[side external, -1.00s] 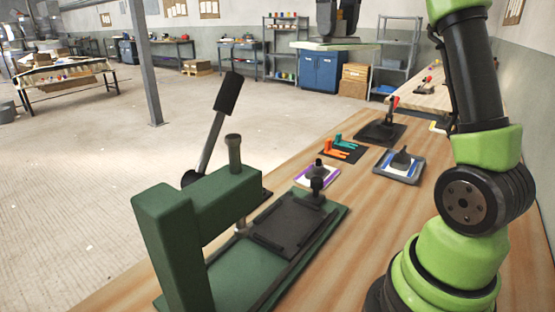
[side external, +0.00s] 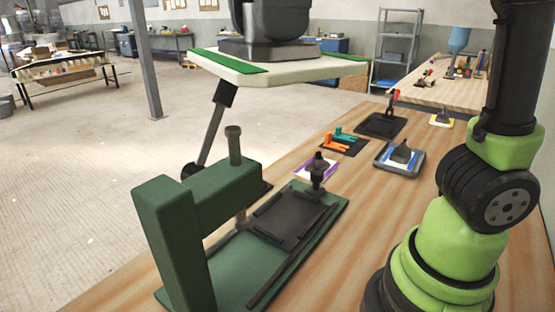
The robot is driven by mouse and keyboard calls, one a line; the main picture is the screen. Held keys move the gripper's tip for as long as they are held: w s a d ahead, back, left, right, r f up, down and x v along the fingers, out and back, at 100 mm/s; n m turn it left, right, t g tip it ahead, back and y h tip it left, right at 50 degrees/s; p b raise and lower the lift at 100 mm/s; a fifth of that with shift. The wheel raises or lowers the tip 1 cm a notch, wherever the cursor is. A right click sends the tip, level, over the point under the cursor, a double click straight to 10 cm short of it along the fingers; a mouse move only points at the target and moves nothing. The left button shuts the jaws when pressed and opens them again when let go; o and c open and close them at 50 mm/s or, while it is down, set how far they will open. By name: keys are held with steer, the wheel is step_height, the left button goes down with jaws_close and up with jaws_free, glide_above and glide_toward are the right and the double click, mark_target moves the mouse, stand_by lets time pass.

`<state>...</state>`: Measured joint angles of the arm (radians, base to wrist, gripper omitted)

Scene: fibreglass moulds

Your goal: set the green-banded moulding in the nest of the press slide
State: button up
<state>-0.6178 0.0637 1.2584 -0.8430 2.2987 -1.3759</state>
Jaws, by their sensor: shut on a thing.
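The green-banded moulding (side external: 290,73) is a pale, flat panel with a green strip along each of two sides. It hangs in the air at the top of the side external view, roughly level. My gripper (side external: 268,47) is dark, cut off by the top edge, and shut on the moulding from above; its fingertips are hard to make out. The green press (side external: 175,225) stands on the bench below and nearer the camera. Its slide carries a dark, flat nest (side external: 285,219) that looks empty, with a black knob (side external: 317,172) at the far end.
The press lever (side external: 212,130) rises close below the moulding in the picture. Beyond the press lie a purple-edged plate (side external: 330,166), orange and teal clamps (side external: 342,140), a grey tray (side external: 415,168) with a blue-edged piece, and a red-handled clamp (side external: 391,103). Bare wood lies right of the press.

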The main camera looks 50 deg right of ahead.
mark_target(311, 69)
steer(key=s+a+n, duration=0.1)
steer(key=s, duration=0.1)
steer(key=s+a+n, duration=0.2)
steer(key=shift+s+f+n, duration=0.1)
steer(key=shift+s+n, duration=0.05)
steer(key=shift+n, duration=0.15)
steer(key=shift+s+a+f+n, duration=0.1)
steer(key=shift+s+a+n, duration=0.15)
steer(key=shift+s, duration=0.2)
steer(key=shift+s+a+f+n, duration=0.1)
steer(key=shift+s+n, duration=0.25)
steer(key=shift+s, duration=0.05)
step_height(311, 69, down, 39)
steer(key=shift+w+r, duration=0.1)
steer(key=shift+f, duration=0.2)
steer(key=o, duration=1.1)
steer(key=shift+c, duration=0.2)
steer(key=shift+r, duration=0.1)
